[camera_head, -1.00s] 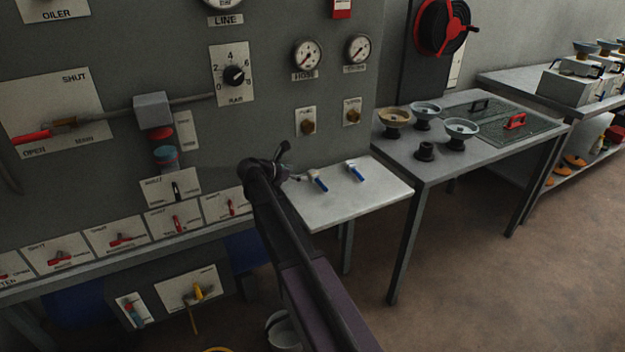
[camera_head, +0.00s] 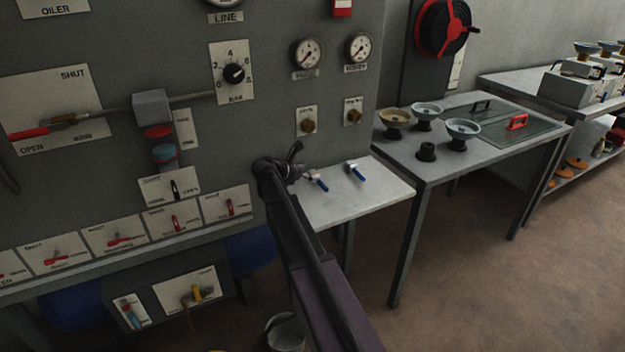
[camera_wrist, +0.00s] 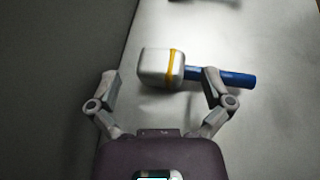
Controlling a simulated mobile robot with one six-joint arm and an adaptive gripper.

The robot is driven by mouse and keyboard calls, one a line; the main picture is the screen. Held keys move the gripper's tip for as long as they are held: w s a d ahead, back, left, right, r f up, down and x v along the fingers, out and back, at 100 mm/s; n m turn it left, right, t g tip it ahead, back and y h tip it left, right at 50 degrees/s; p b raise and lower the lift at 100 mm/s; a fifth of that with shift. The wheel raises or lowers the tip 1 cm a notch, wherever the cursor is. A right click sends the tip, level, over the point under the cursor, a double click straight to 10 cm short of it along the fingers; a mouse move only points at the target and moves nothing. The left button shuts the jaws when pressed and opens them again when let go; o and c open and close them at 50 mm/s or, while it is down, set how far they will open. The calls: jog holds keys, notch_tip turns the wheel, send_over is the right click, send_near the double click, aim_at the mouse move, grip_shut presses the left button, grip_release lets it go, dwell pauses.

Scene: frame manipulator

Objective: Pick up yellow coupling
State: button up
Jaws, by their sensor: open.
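The yellow coupling (camera_wrist: 174,68) shows in the wrist view as a pale block with a yellow band and a blue handle on its right. It lies on a light grey side table (camera_head: 385,190). In the head view, the nearer blue-handled piece (camera_head: 318,183) beside my gripper appears to be this coupling; its yellow band is not clear there. My gripper (camera_wrist: 160,78) is open, with one finger left of the pale block and the other overlapping the blue handle in the picture. Contact cannot be told. The fingertips are hard to make out in the head view.
A second blue-handled piece (camera_head: 356,172) lies farther right on the same table. The upright control panel (camera_head: 270,60) stands close on my gripper's left. A larger table (camera_head: 395,148) with bowl-topped pieces stands to the right. A bucket (camera_head: 286,335) is on the floor.

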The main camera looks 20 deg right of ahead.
jog(key=c, duration=1.3)
jog(key=shift+o, duration=0.2)
jog(key=shift+r, duration=0.15)
notch_tip(320, 180, up, 4)
jog(key=p, duration=0.3)
jog(key=shift+f+p, duration=0.25)
jog(key=shift+p, duration=0.15)
jog(key=s+a, duration=0.1)
jog(key=s, duration=0.4)
jog(key=s+a, duration=0.1)
jog(key=s, duration=0.4)
jog(key=s+a+r+p, duration=0.1)
jog(key=s+a, duration=0.1)
jog(key=s, duration=0.3)
jog(key=shift+s+r, duration=0.1)
jog(key=shift+s, duration=0.2)
jog(key=shift+r, duration=0.1)
notch_tip(320, 180, up, 15)
jog(key=p, duration=1.5)
jog(key=shift+s, duration=0.1)
